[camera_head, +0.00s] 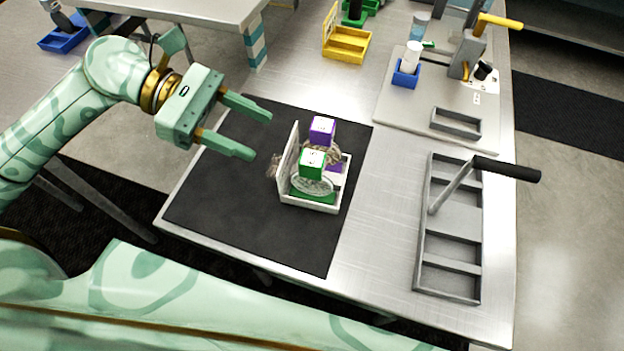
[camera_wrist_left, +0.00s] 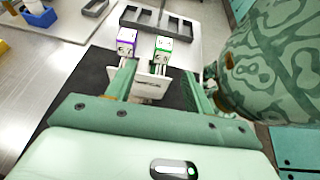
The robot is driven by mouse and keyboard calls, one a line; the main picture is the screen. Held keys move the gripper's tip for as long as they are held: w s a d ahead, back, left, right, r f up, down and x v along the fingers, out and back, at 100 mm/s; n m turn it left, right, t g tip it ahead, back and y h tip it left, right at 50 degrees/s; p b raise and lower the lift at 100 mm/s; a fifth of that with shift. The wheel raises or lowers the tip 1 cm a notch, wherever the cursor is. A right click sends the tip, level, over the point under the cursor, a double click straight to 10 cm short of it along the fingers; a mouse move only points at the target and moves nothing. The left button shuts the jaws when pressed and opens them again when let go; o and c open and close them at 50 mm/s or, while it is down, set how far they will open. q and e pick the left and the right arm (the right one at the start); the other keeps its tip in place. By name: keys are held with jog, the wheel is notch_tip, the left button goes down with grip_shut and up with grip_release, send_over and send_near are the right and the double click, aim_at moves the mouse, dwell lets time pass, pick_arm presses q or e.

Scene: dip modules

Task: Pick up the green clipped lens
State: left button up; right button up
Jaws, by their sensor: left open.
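The green clipped lens has a green block with a white top (camera_head: 312,162) above a clear round lens, over a green base. It stands in the front part of a white open case (camera_head: 318,206) on the black mat. A purple-clipped lens (camera_head: 323,131) stands just behind it in the same case. In the left wrist view the green block (camera_wrist_left: 163,46) is right of the purple block (camera_wrist_left: 127,46). My left gripper (camera_head: 261,136) is open and empty, left of the case and apart from both lenses. The case's raised panel stands between the gripper and the lenses.
The black mat (camera_head: 230,205) is clear around the case. A grey divided tray (camera_head: 447,246) with a black-handled lever lies to the right. Behind are a small grey tray (camera_head: 456,123), a blue holder with a white bottle (camera_head: 406,76) and a yellow box (camera_head: 346,43).

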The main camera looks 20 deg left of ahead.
aim_at(312, 163)
pick_arm(q)
jog(key=x, duration=0.5)
jog(key=shift+d, duration=0.1)
jog(key=x, duration=0.6)
jog(key=shift+s, duration=0.3)
grip_shut()
